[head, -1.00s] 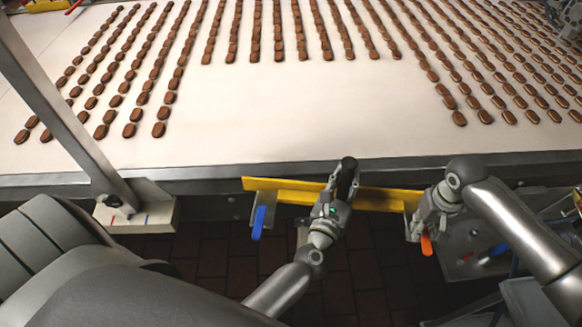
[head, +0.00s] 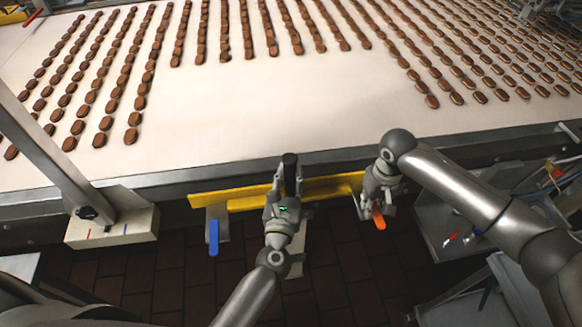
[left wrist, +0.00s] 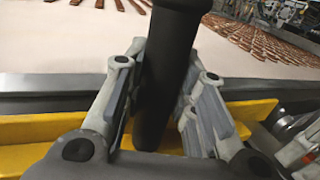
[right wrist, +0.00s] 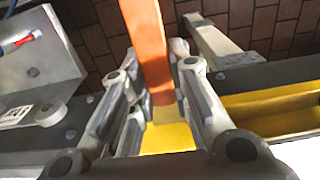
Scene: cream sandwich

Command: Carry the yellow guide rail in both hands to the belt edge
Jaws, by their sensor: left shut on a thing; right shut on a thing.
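The yellow guide rail (head: 234,199) lies lengthwise along the near side of the belt (head: 200,140), in front of its dark metal edge. I cannot tell whether they touch. A blue lever (head: 213,237) hangs near the rail's left end, an orange lever (head: 379,220) near its right end. My left gripper (head: 288,180) is shut on a black upright handle (left wrist: 165,75) at the rail's middle. My right gripper (head: 376,188) is at the right end, shut on the orange lever, which also shows between its fingers in the right wrist view (right wrist: 147,45). My grippers hide parts of the rail.
A pale block (head: 112,228) under a slanted metal post (head: 45,150) stands left of the rail. A grey metal cabinet (head: 440,235) stands at right. Dark tiled floor (head: 150,280) lies below.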

